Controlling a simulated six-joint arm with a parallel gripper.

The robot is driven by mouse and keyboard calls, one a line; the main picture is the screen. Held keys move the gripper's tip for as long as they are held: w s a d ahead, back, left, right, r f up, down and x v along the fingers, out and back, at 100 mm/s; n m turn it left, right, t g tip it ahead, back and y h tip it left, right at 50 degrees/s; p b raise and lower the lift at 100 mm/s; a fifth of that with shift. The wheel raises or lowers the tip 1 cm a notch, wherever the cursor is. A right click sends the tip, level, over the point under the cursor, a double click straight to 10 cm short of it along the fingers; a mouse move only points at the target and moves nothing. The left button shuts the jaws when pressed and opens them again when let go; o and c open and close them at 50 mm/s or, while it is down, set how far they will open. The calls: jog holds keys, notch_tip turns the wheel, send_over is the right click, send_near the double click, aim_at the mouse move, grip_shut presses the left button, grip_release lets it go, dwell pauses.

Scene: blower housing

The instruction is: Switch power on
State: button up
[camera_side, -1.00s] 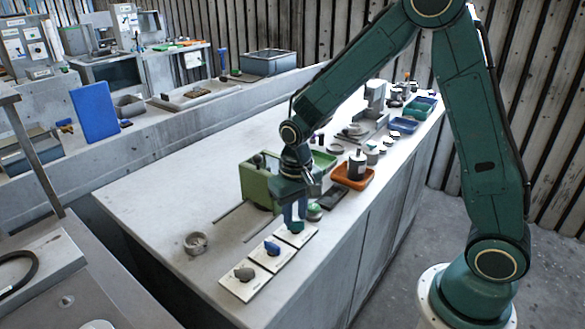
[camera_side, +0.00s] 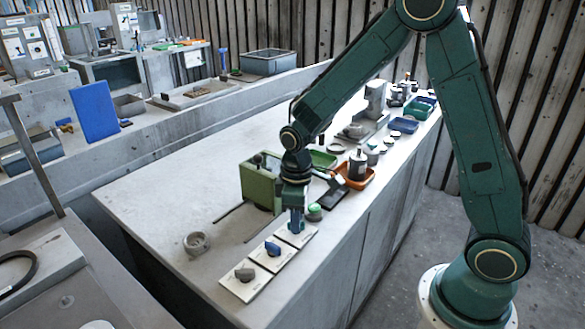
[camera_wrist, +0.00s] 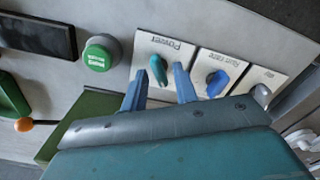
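The power switch is a teal knob (camera_wrist: 158,70) on a white plate (camera_wrist: 160,50) whose upside-down label appears to read "Power". My gripper (camera_wrist: 160,80) is open, with one blue finger on each side of the knob and a gap on both sides. In the side view my gripper (camera_side: 296,228) points down over the farthest of three white plates (camera_side: 306,237) and hides the knob there. I cannot tell how deep the fingertips reach.
A blue knob (camera_wrist: 217,82) sits on the neighbouring plate, close to one finger. A grey knob (camera_side: 245,274) is on the third plate. A green button (camera_wrist: 98,57) stands on the other side. A green machine (camera_side: 260,182) is just behind my gripper.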

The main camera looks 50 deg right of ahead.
jog(key=shift+n, duration=0.7)
jog(key=shift+w+f, duration=0.1)
jog(key=shift+f, duration=0.5)
grip_shut()
